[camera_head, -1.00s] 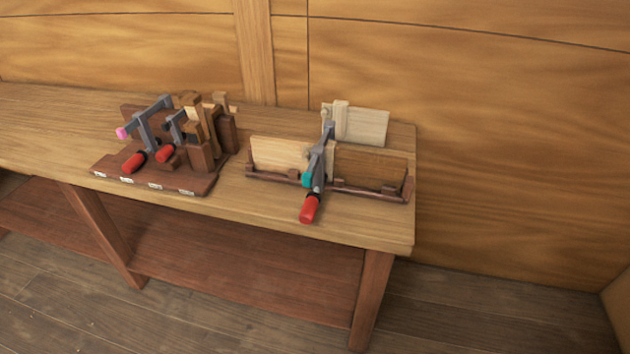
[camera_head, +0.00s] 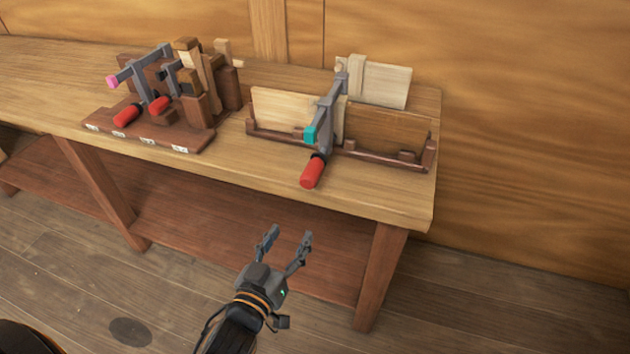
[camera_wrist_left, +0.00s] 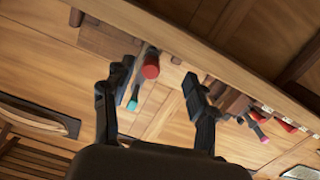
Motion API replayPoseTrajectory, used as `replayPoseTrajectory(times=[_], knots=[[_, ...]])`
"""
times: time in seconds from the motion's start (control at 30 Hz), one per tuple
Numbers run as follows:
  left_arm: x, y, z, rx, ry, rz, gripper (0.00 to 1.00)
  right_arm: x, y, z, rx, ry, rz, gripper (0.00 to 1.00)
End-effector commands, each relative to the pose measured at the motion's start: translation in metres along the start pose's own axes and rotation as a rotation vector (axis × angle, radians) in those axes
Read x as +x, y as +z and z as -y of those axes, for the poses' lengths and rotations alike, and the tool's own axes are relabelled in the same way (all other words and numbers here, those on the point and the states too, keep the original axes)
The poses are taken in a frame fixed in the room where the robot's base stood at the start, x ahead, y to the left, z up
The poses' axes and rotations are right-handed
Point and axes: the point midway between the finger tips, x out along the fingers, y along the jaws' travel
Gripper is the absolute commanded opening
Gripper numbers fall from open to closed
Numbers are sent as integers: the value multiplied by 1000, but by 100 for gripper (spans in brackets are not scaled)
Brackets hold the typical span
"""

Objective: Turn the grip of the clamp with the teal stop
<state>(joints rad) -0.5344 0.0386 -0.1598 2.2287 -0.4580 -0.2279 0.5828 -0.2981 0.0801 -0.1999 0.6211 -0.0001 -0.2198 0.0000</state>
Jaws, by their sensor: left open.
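The clamp with the teal stop (camera_head: 311,134) stands on the right part of the bench, set across boards in a wooden rack. Its grey bar (camera_head: 327,112) runs toward the back, and its red grip (camera_head: 313,171) points toward the bench's front edge. My left gripper (camera_head: 286,234) is open and empty, in front of the bench and below the grip, apart from it. In the left wrist view the red grip (camera_wrist_left: 151,68) and teal stop (camera_wrist_left: 132,105) show between the open fingers (camera_wrist_left: 152,88), farther off. My right gripper is not in view.
A rack (camera_head: 140,133) at the left holds other clamps with red grips, one with a pink stop (camera_head: 112,82), beside several wood blocks. The bench's front edge (camera_head: 270,184) and lower shelf (camera_head: 215,215) lie behind my left gripper. The bench top between the racks is partly clear.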

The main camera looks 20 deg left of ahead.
Motion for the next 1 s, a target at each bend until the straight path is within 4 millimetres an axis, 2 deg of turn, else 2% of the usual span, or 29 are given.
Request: replayPoseTrajectory(times=[0.03,0.1,0.27,0.47,0.8,1.0], knots=[[-4,-16,-1,-7,0,-37,58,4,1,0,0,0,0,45],[-7,-31,-2,-16,1,-68,58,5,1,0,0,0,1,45],[-2,-44,-3,-20,3,-91,58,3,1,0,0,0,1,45],[30,-48,-3,-18,4,-91,58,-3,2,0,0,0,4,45],[99,-52,-3,-17,2,-88,58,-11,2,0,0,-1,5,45],[122,-54,-3,-19,3,-88,58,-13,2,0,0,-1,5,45]])
